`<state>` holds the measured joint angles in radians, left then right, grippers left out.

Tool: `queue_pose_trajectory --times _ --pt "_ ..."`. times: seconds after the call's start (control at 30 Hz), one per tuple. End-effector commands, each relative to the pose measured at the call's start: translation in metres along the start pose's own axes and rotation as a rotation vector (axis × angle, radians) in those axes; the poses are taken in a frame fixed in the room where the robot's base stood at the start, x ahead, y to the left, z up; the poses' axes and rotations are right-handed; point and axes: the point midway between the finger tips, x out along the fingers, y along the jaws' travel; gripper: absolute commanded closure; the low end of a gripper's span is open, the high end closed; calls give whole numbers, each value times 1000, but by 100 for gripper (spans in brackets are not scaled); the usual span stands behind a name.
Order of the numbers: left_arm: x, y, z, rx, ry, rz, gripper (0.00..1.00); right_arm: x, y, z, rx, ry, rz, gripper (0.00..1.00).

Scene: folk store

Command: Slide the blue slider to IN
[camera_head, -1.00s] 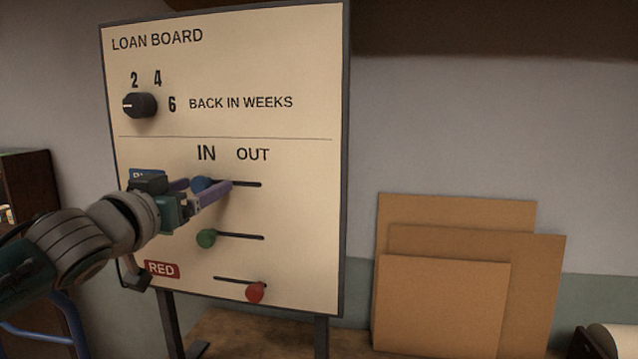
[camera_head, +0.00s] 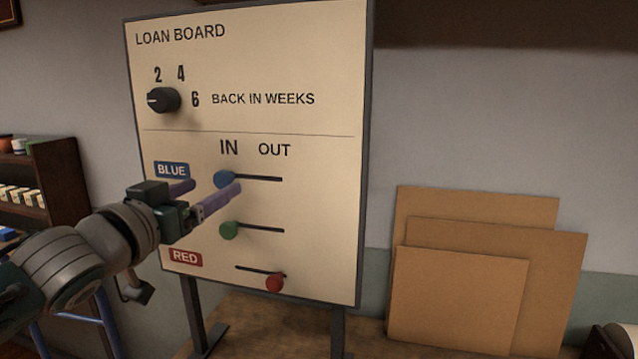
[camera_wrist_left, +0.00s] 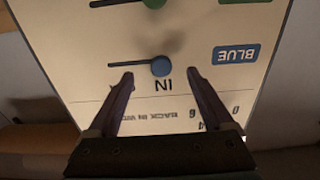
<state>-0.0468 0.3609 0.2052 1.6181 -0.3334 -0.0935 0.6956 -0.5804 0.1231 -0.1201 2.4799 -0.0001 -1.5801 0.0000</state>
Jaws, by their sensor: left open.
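The loan board (camera_head: 310,215) stands upright with a row of sliders under the words IN and OUT. The blue slider knob (camera_head: 224,179) is at the left end of its slot, under IN. My left gripper (camera_head: 211,193) is open in front of the board, its fingers apart and a little below and to the left of the blue knob. In the left wrist view the blue knob (camera_wrist_left: 161,66) shows upside down beyond the open fingertips (camera_wrist_left: 160,76), between them and not touched. The BLUE label (camera_head: 171,170) is partly beside my gripper. My right gripper is not in view.
The green knob (camera_head: 229,230) is at the left end of its slot, and the red knob (camera_head: 275,282) at the right end. A black dial (camera_head: 164,100) sits above. Cardboard sheets (camera_head: 460,300) lean on the wall at right. A shelf (camera_head: 60,180) stands at left.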

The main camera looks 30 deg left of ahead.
Motion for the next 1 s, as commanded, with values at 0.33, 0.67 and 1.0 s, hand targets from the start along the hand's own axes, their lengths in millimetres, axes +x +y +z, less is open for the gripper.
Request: queue_pose_trajectory --times 0.33,0.67,1.0 --pt "-31 0 -2 -1 -1 0 15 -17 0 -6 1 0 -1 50" --pt "-46 0 0 0 1 0 15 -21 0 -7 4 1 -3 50" --pt "-45 0 0 0 1 0 15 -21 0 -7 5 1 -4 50"
